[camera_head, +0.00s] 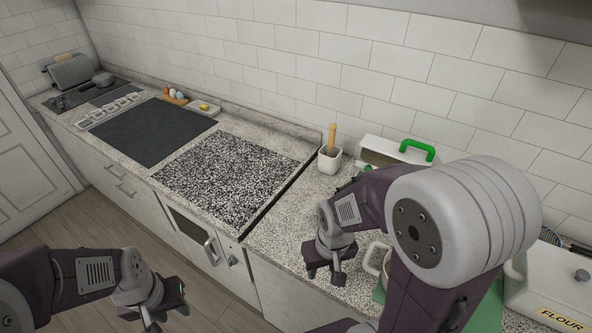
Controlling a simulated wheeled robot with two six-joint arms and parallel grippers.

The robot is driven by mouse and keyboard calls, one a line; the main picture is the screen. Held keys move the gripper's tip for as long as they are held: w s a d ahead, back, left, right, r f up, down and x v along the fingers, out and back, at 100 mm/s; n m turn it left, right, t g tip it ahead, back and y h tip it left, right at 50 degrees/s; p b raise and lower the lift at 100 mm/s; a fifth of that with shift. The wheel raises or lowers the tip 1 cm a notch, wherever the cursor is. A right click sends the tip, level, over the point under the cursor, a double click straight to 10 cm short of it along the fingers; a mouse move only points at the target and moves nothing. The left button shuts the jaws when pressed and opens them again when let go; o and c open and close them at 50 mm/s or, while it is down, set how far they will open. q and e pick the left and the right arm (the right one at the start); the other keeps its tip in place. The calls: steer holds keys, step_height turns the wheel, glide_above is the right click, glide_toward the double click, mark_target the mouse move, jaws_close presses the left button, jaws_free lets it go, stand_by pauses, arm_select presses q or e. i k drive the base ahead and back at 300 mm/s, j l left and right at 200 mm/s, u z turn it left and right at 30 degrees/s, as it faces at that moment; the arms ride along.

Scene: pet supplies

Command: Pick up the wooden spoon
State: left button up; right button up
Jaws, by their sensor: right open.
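No wooden spoon can be made out for certain. A light wooden handle (332,137) stands upright in a small white pot (329,160) on the counter near the back wall; its lower end is hidden, so I cannot tell whether it is a spoon or a pestle. My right gripper (325,274) is open and empty, pointing down over the counter, in front of and apart from the pot. My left gripper (160,318) is low at the bottom edge, in front of the cabinets and far from the pot; its fingers are partly cut off.
A white box with a green handle (417,150) stands right of the pot. A light mug (378,262) and green mat (487,312) are partly hidden by my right arm. A flour tin (552,290) stands at right. A speckled board (225,175) and dark hob (150,131) lie left.

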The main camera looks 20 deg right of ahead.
mark_target(332, 127)
steer(key=k+z, duration=0.1)
steer(key=z, duration=0.3)
steer(key=l+z, duration=0.1)
steer(key=z, duration=0.3)
steer(key=k+l+z, duration=0.1)
steer(key=z, duration=0.35)
steer(key=l+z, duration=0.15)
steer(key=z, duration=0.25)
